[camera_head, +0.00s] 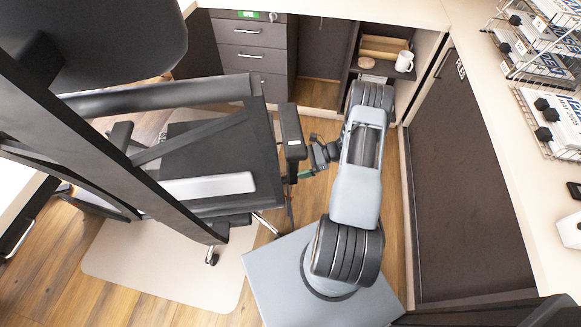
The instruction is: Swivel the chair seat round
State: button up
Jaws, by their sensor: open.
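The office chair stands left of centre in the head view, on a pale floor mat (160,262). Its dark seat (235,140) shows in part. A black armrest (292,130) stands on its right side.
A grey drawer unit (250,58) stands behind the chair. A shelf nook holds a white mug (404,62). A pale desk top (480,110) with wire trays (545,50) runs along the right, above dark cabinet doors (460,190). Some wood floor is bare at lower left.

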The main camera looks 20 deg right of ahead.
aim_at(293, 166)
jog(key=shift+x, duration=1.8)
jog(key=shift+c, duration=0.5)
